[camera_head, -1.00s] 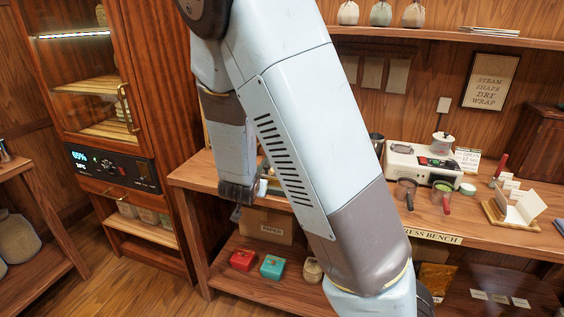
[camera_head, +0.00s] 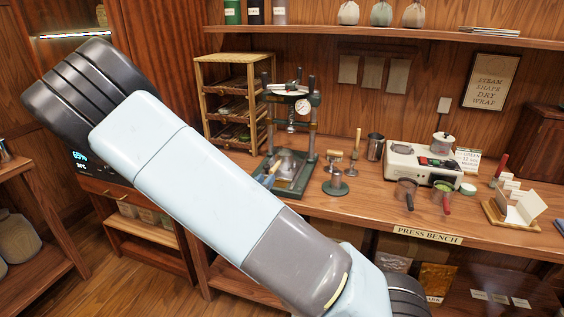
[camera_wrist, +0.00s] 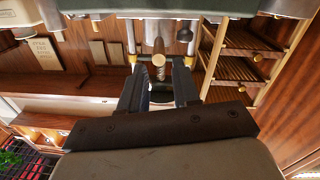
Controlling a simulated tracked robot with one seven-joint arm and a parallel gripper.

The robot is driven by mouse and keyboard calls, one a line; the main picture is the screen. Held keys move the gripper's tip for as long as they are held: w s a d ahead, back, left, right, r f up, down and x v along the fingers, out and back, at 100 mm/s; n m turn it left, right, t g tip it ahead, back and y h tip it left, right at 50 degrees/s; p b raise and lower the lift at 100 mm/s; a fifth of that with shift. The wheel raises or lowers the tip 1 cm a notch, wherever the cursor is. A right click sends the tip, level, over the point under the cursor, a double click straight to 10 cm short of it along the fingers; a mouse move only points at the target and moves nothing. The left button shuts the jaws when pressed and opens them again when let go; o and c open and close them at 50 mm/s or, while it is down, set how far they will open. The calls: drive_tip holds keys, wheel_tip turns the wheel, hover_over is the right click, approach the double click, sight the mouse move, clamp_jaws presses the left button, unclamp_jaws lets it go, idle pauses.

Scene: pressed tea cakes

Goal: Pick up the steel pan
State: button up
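A small greyish-brown round pan (camera_head: 406,188) with a dark handle stands at the front edge of the press bench, before the white heater. I cannot tell for certain that it is steel. A similar pan (camera_head: 443,190) with green inside and a red handle stands just right of it. My gripper (camera_wrist: 157,66) shows in the wrist view with its two dark fingers apart, and I see nothing clearly held. It points toward the press and wall in an upside-down view. In the head view my arm hides it. Neither pan can be made out in the wrist view.
A green press (camera_head: 312,130) with a gauge stands on the bench (camera_head: 350,205), left of a steel cup (camera_head: 375,147) and small stamps. A wooden rack (camera_head: 204,90) is behind it. The white heater (camera_head: 412,163) and a paper stand (camera_head: 522,207) crowd the right.

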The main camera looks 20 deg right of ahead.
sight(276, 164)
drive_tip(key=x, duration=0.9)
drive_tip(key=shift+w+d, duration=0.2)
drive_tip(key=shift+w, duration=0.1)
drive_tip(key=shift+c, duration=0.2)
clamp_jaws()
